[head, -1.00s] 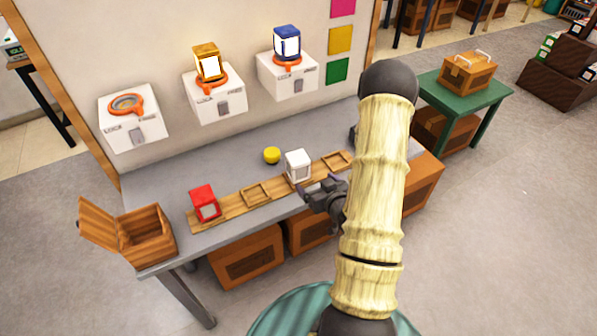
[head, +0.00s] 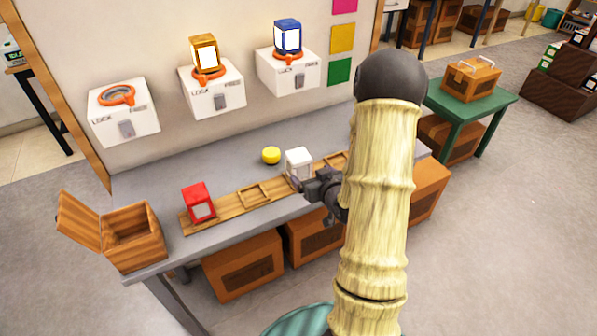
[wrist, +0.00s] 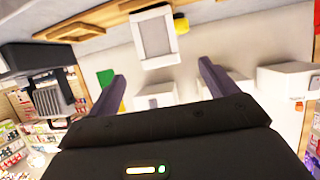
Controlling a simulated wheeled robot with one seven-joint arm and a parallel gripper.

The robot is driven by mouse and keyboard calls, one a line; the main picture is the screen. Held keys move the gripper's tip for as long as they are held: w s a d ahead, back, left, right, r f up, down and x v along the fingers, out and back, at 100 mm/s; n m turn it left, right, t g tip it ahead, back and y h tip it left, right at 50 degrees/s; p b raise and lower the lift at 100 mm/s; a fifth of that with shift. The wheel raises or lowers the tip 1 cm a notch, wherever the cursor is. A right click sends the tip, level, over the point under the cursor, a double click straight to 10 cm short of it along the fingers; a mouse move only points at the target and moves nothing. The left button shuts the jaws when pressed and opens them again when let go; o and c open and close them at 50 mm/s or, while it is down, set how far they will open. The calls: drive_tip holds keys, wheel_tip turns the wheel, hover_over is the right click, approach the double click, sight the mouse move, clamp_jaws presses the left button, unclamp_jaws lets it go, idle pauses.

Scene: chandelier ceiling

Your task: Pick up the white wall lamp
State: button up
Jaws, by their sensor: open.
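The white wall lamp (head: 299,161) is a small white box-shaped lantern with a pale panel. It stands upright on the wooden slotted rack (head: 229,205) on the grey table. In the wrist view the lamp (wrist: 154,38) shows at top centre, beyond and between the fingers. My gripper (head: 297,181) is open at the table's front side, close to the lamp. Its two dark fingers (wrist: 162,78) are spread with nothing between them. In the head view the near finger partly covers the lamp's lower part; I cannot tell whether they touch.
A red lamp (head: 198,203) stands on the rack's left part. A yellow knob (head: 271,155) sits behind the rack. An open wooden box (head: 134,238) is at the table's left end. White wall mounts (head: 123,115) line the wall; two hold a gold lamp (head: 204,53) and a blue lamp (head: 288,36).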

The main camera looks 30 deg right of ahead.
sight(302, 167)
drive_tip(key=x, duration=0.6)
drive_tip(key=shift+w+f+p, duration=0.1)
drive_tip(key=shift+w+p, duration=0.15)
drive_tip(key=shift+p, duration=0.1)
drive_tip(key=shift+p+x, duration=0.6)
drive_tip(key=shift+x, duration=2.05)
drive_tip(key=shift+s+d, duration=0.1)
drive_tip(key=c, duration=1.2)
